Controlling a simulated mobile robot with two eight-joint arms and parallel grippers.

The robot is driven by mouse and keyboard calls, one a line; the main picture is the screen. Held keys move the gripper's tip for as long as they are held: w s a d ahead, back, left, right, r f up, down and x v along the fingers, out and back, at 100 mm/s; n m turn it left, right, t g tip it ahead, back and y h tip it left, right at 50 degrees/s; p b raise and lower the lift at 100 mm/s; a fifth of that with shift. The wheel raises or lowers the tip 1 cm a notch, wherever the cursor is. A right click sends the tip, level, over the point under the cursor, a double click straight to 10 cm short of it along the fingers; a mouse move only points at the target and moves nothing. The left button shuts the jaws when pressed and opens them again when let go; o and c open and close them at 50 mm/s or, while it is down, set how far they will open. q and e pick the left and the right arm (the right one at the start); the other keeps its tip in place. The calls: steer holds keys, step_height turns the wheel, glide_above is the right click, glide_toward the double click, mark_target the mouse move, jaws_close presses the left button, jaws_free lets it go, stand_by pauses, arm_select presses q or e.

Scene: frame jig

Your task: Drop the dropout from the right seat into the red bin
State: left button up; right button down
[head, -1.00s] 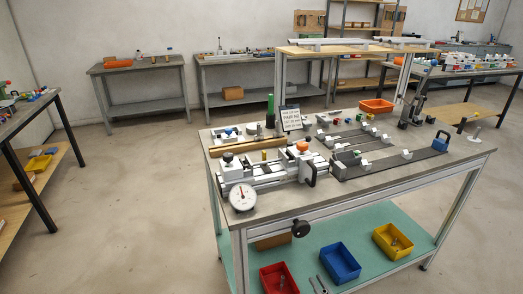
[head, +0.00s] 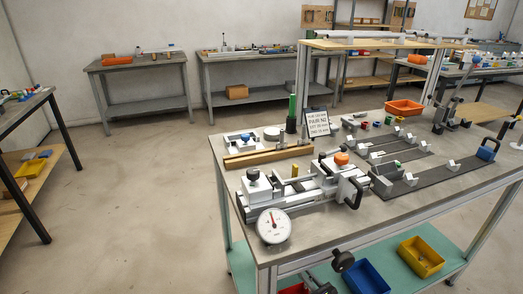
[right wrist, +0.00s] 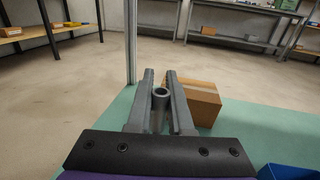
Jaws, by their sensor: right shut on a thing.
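My right gripper (right wrist: 160,88) is shut on a grey part with a round hollow end, the dropout (right wrist: 160,97), seen in the right wrist view. It is over the green lower shelf (right wrist: 115,125). In the head view its fingertips (head: 318,284) show at the bottom edge, beside the red bin (head: 291,289). Only a sliver of the red bin shows there, and its inside is cut off. The red bin is not seen in the right wrist view. The jig (head: 300,187) with its dial stands on the table top. My left gripper is not in view.
A blue bin (head: 365,277) stands right of the red bin, with a yellow bin (head: 421,257) farther right. A cardboard box (right wrist: 202,103) sits beyond my right fingers. A table leg (right wrist: 131,40) rises ahead. The table top (head: 400,205) hangs over the shelf.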

steer(key=shift+f+b, duration=1.4)
steer(key=shift+f, duration=1.6)
steer(key=c, duration=0.7)
jaws_free()
steer(key=shift+c, duration=0.2)
steer(key=shift+s+d, duration=0.1)
steer(key=shift+s, duration=0.05)
